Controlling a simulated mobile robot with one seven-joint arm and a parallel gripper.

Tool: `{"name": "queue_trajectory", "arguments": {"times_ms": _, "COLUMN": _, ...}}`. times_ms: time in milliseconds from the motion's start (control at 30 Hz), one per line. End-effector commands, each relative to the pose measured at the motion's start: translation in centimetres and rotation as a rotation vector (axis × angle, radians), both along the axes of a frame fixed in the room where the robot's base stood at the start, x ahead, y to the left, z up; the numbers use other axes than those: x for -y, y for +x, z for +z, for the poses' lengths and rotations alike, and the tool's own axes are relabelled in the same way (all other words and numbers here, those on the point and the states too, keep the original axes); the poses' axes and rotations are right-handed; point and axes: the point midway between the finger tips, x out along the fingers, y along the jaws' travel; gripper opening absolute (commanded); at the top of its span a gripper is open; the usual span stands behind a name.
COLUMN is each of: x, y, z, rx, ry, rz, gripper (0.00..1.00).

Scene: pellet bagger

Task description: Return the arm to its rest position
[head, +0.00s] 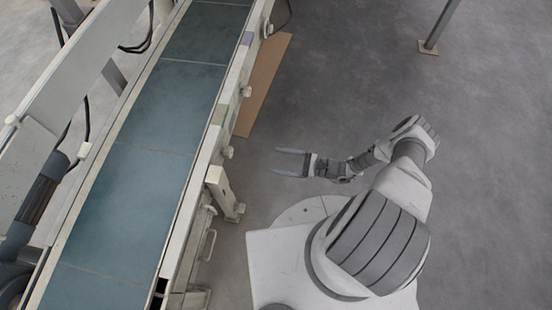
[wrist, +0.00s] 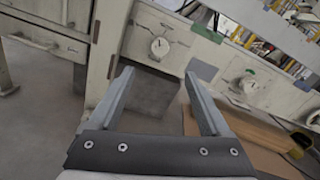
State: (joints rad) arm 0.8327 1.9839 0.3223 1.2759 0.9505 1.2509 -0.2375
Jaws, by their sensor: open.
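My gripper (head: 291,162) is open and empty in the head view, pointing left toward the conveyor side with clear space between. My arm is folded close above my white base. In the wrist view the two fingers of my gripper (wrist: 163,98) stand apart with nothing between them. Beyond them is the pale side frame of the machine (wrist: 165,40) with round knobs.
The conveyor with a blue-green belt (head: 150,135) runs along the left; its side frame and legs (head: 224,192) stand between it and me. A brown board (head: 263,85) lies on the floor beside it. A grey post (head: 441,24) stands far right. Floor around my arm is clear.

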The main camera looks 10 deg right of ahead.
Motion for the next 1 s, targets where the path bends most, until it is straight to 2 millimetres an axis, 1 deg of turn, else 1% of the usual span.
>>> {"name": "queue_trajectory", "arguments": {"times_ms": 433, "x": 0.0, "y": 0.1, "z": 0.1, "rx": 0.001, "ry": -0.002, "rz": 0.002, "gripper": 0.81}}
{"name": "queue_trajectory", "arguments": {"times_ms": 567, "x": 0.6, "y": 0.6, "z": 1.0, "rx": 0.018, "ry": -0.028, "rz": 0.034, "gripper": 0.81}}
{"name": "queue_trajectory", "arguments": {"times_ms": 667, "x": 1.4, "y": 1.4, "z": 2.8, "rx": 0.044, "ry": -0.078, "rz": 0.096, "gripper": 0.81}}
{"name": "queue_trajectory", "arguments": {"times_ms": 767, "x": 2.4, "y": 2.2, "z": 5.2, "rx": 0.076, "ry": -0.145, "rz": 0.177, "gripper": 0.81}}
{"name": "queue_trajectory", "arguments": {"times_ms": 1000, "x": 4.3, "y": 3.9, "z": 11.4, "rx": 0.157, "ry": -0.318, "rz": 0.363, "gripper": 0.81}}
